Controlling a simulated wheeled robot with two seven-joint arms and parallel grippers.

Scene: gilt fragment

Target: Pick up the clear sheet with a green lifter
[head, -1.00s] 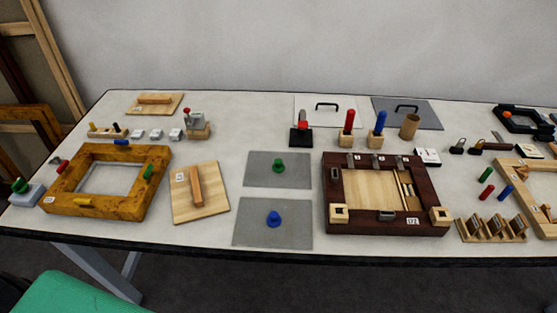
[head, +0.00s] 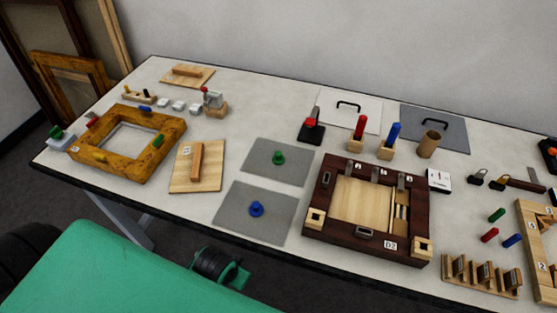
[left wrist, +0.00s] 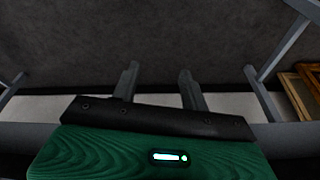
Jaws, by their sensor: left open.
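The clear sheet with a green lifter (head: 297,165) lies flat on the table left of the dark wooden frame. Its green knob (head: 278,158) stands near its middle, and the sheet looks grey. A similar sheet with a blue knob (head: 235,223) lies just in front of it, nearer the table's front edge. My left gripper (left wrist: 157,75) shows in the left wrist view, with its two fingers apart and nothing between them. That view shows dark floor and table legs, not the sheets. My right gripper is in neither view.
A dark wooden frame (head: 318,246) stands right of the sheets, and a wooden board with a handle (head: 211,178) lies left of them. A yellow-brown frame (head: 174,133) is farther left. Bare table lies behind the green-knob sheet. The table's front edge (head: 175,212) is near.

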